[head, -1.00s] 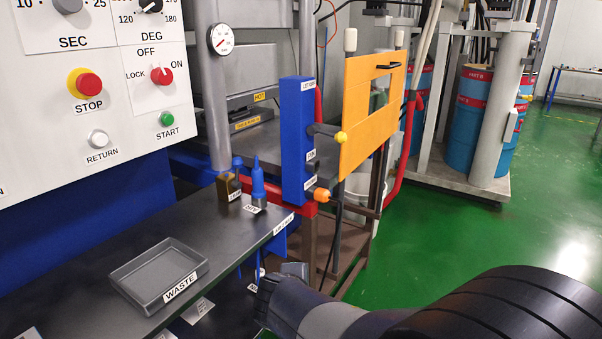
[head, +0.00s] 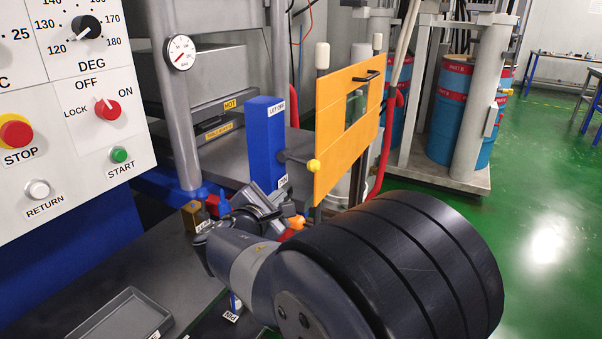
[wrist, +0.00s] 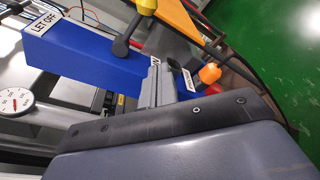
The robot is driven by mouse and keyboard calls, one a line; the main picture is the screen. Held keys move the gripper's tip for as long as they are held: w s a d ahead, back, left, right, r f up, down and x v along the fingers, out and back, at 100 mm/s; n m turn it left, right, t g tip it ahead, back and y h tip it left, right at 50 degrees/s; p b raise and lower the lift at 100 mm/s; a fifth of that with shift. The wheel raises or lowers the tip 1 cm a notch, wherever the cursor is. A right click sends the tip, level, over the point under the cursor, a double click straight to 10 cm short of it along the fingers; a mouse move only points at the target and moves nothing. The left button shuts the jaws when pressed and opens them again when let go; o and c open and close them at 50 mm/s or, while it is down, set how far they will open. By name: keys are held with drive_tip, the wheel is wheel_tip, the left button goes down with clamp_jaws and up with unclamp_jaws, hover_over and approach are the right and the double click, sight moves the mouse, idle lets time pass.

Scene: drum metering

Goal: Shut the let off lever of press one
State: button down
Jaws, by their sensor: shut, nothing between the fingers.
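The blue let-off post (head: 264,140) of the press, marked LET OFF, stands upright in the middle of the head view. A dark lever with a yellow ball knob (head: 313,166) sticks out from it to the right. In the wrist view the post (wrist: 80,52) and yellow knob (wrist: 146,5) lie above my fingers. An orange knob (head: 297,222) sits lower down, partly hidden by my gripper; it also shows in the wrist view (wrist: 210,73). My gripper (head: 272,200) is shut and empty at the post's lower part, left of the orange knob. I cannot tell whether it touches the post.
An orange guard panel (head: 345,140) stands right of the post, close to the yellow knob. A red pipe (head: 387,150) runs behind it. A grey waste tray (head: 120,318) lies on the bench at lower left. The control panel (head: 60,150) is at left. Green floor is open at right.

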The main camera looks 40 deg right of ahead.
sight(301, 162)
drive_tip(key=shift+d, duration=0.1)
drive_tip(key=x, duration=1)
drive_tip(key=shift+s+d+r+p, duration=0.15)
drive_tip(key=shift+s+r+p, duration=0.2)
drive_tip(key=shift+s+r, duration=1.05)
drive_tip(key=shift+w+r, duration=0.1)
drive_tip(key=shift+r, duration=0.15)
